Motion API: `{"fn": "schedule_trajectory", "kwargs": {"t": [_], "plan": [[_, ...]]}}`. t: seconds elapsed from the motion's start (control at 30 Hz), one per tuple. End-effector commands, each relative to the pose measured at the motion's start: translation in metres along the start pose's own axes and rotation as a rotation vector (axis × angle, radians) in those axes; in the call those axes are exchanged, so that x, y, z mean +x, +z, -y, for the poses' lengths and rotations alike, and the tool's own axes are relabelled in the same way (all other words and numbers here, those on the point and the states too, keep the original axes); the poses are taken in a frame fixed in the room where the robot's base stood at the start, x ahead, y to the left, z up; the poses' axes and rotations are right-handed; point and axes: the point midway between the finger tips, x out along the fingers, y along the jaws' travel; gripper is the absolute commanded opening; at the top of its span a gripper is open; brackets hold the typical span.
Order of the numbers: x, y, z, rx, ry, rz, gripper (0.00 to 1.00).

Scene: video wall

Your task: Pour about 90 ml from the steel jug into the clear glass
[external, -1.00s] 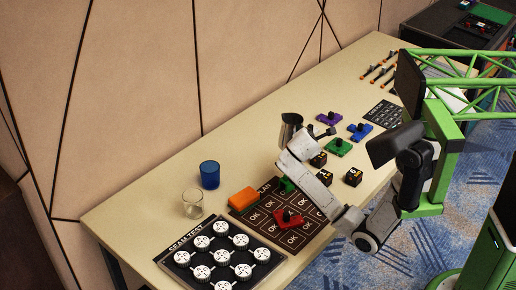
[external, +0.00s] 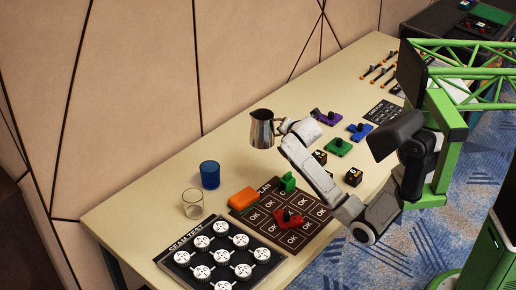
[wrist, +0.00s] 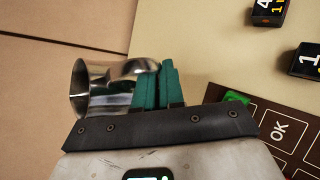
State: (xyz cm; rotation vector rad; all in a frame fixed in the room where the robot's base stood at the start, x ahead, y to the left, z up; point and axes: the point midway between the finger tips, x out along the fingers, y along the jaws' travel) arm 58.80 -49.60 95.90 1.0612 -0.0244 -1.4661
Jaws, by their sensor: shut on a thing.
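The steel jug (external: 262,129) is upright in the external view, held above the table to the right of and behind the glasses. My gripper (external: 283,127) is shut on its handle side. In the wrist view the jug (wrist: 103,88) lies sideways in the picture, its open mouth to the left, against the green fingers of my gripper (wrist: 155,88). The clear glass (external: 192,204) stands upright on the table near the wall side, to the left of and nearer than the jug. Its contents are too small to tell. The jug's inside is hidden.
A blue glass (external: 210,174) stands just behind the clear glass. An orange block (external: 243,197), a dark board (external: 290,226) with a red piece (external: 289,219), and a seam test board (external: 220,257) lie nearby. The table between jug and blue glass is clear.

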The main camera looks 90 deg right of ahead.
Motion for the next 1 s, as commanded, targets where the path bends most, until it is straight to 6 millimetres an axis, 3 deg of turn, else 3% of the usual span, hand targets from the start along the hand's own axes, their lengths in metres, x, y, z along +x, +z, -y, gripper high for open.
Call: {"fn": "schedule_trajectory", "kwargs": {"t": [0.43, 0.7, 1.0], "plan": [[0.027, -0.042, -0.069, -0.333, 0.329, -0.329, 0.0], [0.028, -0.062, -0.108, -0.492, 0.482, -0.484, 0.0], [0.022, -0.072, -0.138, -0.594, 0.577, -0.58, 0.0]]}}
